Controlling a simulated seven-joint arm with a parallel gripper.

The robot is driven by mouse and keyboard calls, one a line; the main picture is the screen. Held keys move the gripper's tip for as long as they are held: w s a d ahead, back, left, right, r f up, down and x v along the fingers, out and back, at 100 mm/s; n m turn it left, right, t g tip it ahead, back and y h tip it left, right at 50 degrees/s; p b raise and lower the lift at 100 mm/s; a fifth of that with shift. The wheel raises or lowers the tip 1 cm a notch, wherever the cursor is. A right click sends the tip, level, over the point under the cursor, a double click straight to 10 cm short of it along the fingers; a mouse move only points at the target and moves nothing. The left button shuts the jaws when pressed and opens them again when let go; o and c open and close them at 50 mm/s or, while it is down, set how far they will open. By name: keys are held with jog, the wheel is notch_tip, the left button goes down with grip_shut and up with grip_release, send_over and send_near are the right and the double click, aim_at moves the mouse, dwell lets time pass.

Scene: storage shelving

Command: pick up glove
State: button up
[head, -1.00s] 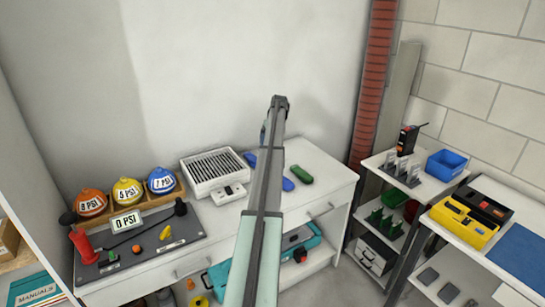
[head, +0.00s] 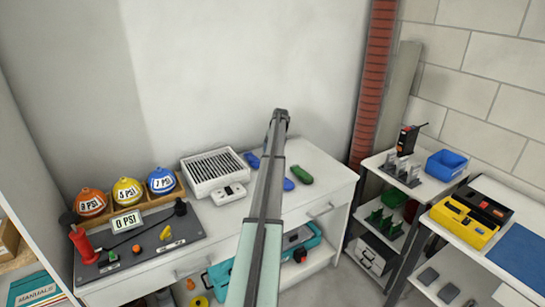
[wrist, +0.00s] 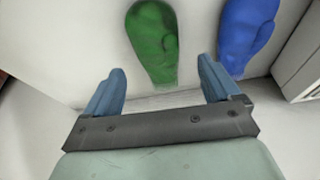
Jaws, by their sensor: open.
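A green glove (head: 302,174) lies on the right part of the white cabinet top (head: 322,162). It also shows in the wrist view (wrist: 153,42), just beyond and between my fingertips. Blue glove-like pieces (head: 251,160) lie left of it, partly hidden behind my arm; I cannot tell whether they join. One blue glove (wrist: 247,35) shows right of the green one in the wrist view. My gripper (wrist: 161,72) is open and empty, with blue fingers apart. Its height above the top is unclear. In the head view my arm hides the fingertips.
A white slatted tray (head: 213,172) and a small white device (head: 229,193) stand left of the gloves. Farther left are a grey tool board (head: 150,240) and coloured domes (head: 128,190). A separate shelf unit (head: 427,187) stands right. The cabinet top right of the green glove is clear.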

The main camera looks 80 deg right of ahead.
jog(key=x, duration=0.5)
jog(key=shift+w+d+r, duration=0.1)
jog(key=shift+d, duration=0.1)
jog(key=c, duration=1.2)
jog(key=shift+o, duration=0.2)
jog(key=shift+r, duration=0.1)
